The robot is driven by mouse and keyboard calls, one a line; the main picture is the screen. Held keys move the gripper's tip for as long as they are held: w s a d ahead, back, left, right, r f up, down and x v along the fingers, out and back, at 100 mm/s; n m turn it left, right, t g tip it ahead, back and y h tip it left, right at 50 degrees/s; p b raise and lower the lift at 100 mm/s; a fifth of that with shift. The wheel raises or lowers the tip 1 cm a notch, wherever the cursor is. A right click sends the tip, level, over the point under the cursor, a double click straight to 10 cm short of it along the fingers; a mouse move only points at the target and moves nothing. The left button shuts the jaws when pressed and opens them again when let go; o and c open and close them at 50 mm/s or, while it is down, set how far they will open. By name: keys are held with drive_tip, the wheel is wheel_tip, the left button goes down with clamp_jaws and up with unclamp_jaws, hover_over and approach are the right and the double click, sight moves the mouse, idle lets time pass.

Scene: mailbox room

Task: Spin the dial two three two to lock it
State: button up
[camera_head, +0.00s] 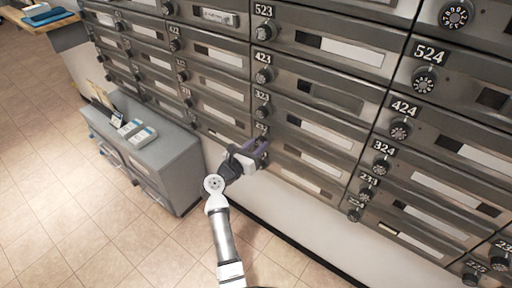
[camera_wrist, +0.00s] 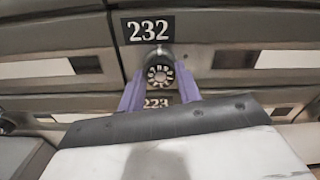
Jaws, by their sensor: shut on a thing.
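The black dial (camera_wrist: 159,71) with white characters sits under the white-on-black "232" plate (camera_wrist: 148,29) in the wrist view. My gripper (camera_wrist: 160,88) has its two purple fingers on either side of this dial, shut on it. In the head view my gripper (camera_head: 257,148) is at the low part of the mailbox wall, just under a small number plate (camera_head: 261,128), and hides the dial there. The mailbox door (camera_head: 306,151) beside it looks closed. The exact dial setting is too small to read.
A "223" plate (camera_wrist: 158,102) lies just below, partly behind my gripper. Other mailbox dials, such as the one at 424 (camera_head: 399,130), line the wall. A grey cabinet (camera_head: 158,152) stands at the left. The tiled floor (camera_head: 60,200) is clear.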

idle(0.3)
drive_tip(key=o, duration=1)
drive_tip(key=shift+s, duration=0.1)
drive_tip(key=b+v, duration=0.1)
drive_tip(key=v, duration=1.2)
drive_tip(key=shift+s+a+b, duration=0.25)
drive_tip(key=shift+s+b, duration=0.05)
drive_tip(key=shift+b, duration=0.1)
